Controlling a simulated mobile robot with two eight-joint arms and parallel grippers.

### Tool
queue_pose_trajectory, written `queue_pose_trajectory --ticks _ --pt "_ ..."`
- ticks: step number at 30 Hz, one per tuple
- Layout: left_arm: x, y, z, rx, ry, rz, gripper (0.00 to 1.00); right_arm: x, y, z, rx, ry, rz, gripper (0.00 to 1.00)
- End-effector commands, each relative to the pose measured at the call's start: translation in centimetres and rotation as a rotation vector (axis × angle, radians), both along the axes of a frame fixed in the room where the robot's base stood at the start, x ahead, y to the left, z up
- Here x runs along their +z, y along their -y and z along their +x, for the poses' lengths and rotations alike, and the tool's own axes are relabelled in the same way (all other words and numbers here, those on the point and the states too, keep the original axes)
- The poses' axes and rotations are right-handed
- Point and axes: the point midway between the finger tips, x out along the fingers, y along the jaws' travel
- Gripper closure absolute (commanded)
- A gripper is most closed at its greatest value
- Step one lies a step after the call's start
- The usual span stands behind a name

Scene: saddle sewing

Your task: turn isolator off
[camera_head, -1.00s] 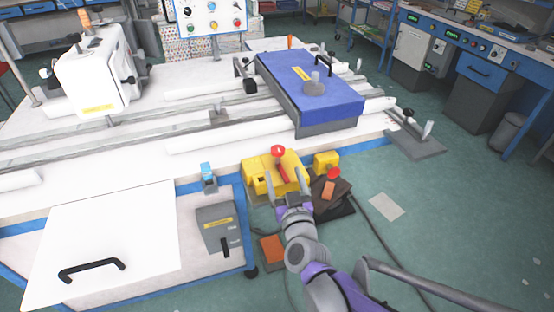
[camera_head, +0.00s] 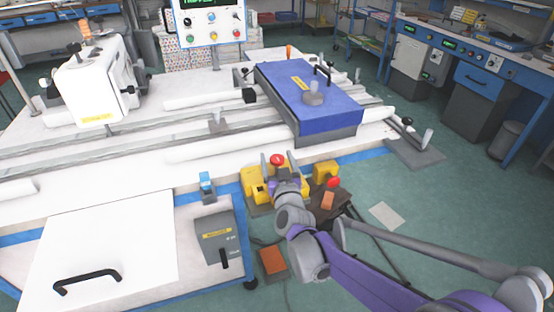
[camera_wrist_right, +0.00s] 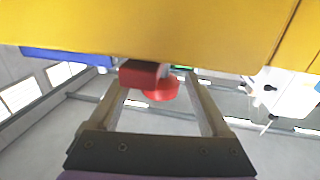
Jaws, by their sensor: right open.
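A yellow box (camera_head: 257,188) with a red round knob (camera_head: 277,160) on top stands beside the bench's front edge. My right gripper (camera_head: 279,167) is open at this box, its fingers on either side of the red knob in the head view. In the right wrist view, the red part (camera_wrist_right: 160,90) shows between the open fingers (camera_wrist_right: 158,98), under the yellow body (camera_wrist_right: 150,30). I cannot tell whether the fingers touch it. A grey box (camera_head: 212,236) with a yellow label and a black lever (camera_head: 224,257) is on the bench front. My left gripper is out of view.
A smaller yellow box (camera_head: 325,172) with a red button (camera_head: 333,183) stands to the right. An orange pedal (camera_head: 272,260) lies on the floor. A blue-topped carriage (camera_head: 325,98) sits on the bench rails.

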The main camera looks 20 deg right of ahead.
Motion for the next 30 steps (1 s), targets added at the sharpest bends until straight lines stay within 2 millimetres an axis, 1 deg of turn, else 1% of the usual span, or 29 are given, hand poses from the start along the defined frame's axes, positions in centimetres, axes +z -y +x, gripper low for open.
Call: queue_pose_trajectory --ticks 2,3,5,6,8,9,11,12,16,17,30 --pt "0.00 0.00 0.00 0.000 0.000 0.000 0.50 0.00 0.00 -0.02 0.000 0.000 0.000 0.18" --pt "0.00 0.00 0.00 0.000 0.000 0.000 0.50 0.00 0.00 -0.03 0.000 0.000 0.000 0.20" --pt "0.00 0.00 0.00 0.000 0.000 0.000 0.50 0.00 0.00 -0.03 0.000 0.000 0.000 0.31" --pt "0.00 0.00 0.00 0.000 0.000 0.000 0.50 0.00 -0.01 -0.04 0.000 0.000 0.000 0.38" --pt "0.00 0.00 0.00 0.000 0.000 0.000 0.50 0.00 -0.01 -0.04 0.000 0.000 0.000 0.49" --pt "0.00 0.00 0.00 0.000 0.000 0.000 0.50 0.00 -0.01 -0.04 0.000 0.000 0.000 0.56" --pt "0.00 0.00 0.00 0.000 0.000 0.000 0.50 0.00 -0.01 -0.05 0.000 0.000 0.000 0.67" --pt "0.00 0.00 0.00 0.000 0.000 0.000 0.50 0.00 -0.01 -0.05 0.000 0.000 0.000 0.74" --pt "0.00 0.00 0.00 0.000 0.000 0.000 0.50 0.00 -0.01 -0.06 0.000 0.000 0.000 0.97" --pt "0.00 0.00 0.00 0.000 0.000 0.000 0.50 0.00 -0.01 -0.06 0.000 0.000 0.000 1.00" --pt "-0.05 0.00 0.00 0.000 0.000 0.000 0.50 -0.03 -0.12 0.02 0.000 0.000 0.001 1.00"
